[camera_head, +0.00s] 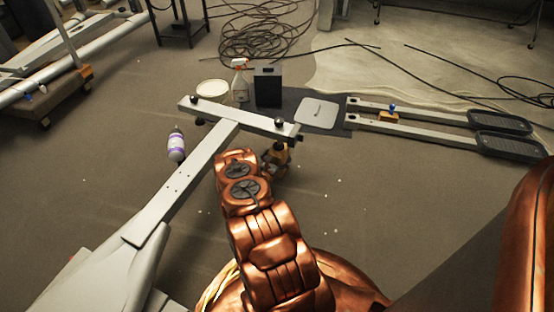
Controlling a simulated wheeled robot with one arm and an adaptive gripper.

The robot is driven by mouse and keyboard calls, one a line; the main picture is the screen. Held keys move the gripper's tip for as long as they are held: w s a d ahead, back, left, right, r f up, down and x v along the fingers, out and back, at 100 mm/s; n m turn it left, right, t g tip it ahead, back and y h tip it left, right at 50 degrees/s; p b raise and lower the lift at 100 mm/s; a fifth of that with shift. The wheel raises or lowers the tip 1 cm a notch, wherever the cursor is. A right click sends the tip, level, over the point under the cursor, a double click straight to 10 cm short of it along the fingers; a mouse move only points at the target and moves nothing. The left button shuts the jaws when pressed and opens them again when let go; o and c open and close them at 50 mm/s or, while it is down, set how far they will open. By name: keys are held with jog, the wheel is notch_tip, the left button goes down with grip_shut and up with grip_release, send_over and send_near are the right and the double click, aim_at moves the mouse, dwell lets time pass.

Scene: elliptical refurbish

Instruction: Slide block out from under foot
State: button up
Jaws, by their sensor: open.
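The elliptical's pale grey frame lies across the left and middle. Its crossbar foot (240,117) has dark end caps and round black knobs. A small orange-brown block (280,150) shows just below the crossbar's right end; whether it touches the foot is not clear. My copper arm reaches up from the bottom. My gripper (277,165) is at the block, close under the foot's right end, with its dark fingers partly hidden behind my arm. It is open, and its exact position around or beside the block is hard to tell.
A purple-white bottle (176,144) stands left of the frame. Behind the foot are a white bucket (212,91), a spray bottle (240,80) and a dark box (268,84). Two pedal rails (420,107) lie right, near an orange block (388,117). Floor right of my gripper is clear.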

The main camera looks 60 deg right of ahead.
jog(key=c, duration=1.6)
